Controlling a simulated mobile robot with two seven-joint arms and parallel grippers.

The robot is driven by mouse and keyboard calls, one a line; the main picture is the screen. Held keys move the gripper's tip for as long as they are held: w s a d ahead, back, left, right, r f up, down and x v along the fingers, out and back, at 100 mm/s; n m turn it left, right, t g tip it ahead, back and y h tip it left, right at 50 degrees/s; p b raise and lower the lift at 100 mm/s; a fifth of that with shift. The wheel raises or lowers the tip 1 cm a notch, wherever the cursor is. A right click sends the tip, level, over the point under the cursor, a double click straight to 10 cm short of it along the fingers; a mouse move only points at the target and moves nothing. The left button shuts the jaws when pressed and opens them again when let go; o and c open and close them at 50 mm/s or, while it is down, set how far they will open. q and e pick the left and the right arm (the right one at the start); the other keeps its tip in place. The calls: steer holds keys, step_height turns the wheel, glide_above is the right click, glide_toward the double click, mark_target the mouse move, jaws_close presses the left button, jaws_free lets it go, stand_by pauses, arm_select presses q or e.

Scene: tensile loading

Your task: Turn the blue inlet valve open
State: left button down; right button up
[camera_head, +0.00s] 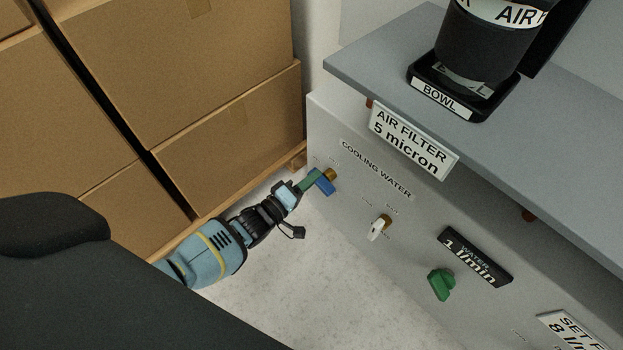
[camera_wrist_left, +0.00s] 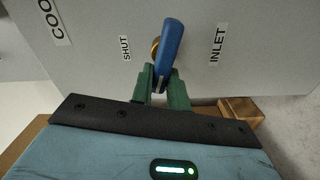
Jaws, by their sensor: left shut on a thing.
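The blue inlet valve handle (camera_head: 325,185) is on the light grey panel at the left end of the cooling water row, on a brass stem. My left gripper (camera_head: 312,181) reaches it from the left and is shut on it. In the left wrist view the blue handle (camera_wrist_left: 170,48) stands nearly upright, leaning slightly right, its lower end between the green fingertips (camera_wrist_left: 161,88). The label SHUT (camera_wrist_left: 125,48) is to its left and the label INLET (camera_wrist_left: 218,45) to its right. The fingers cover part of the handle. My right gripper is not in view.
A white-handled valve (camera_head: 377,229) and a green knob (camera_head: 441,284) are farther right on the panel. A grey shelf (camera_head: 400,60) overhangs it, bearing a black filter bowl (camera_head: 478,50). Stacked cardboard boxes (camera_head: 190,80) stand left, close to my left arm. The floor (camera_head: 300,280) below is clear.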

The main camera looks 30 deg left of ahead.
arm_select(q)
steer(key=n, duration=0.3)
steer(key=shift+f+b, duration=0.3)
steer(key=shift+b, duration=0.1)
steer(key=c, duration=1.4)
jaws_free()
steer(key=shift+o, duration=0.2)
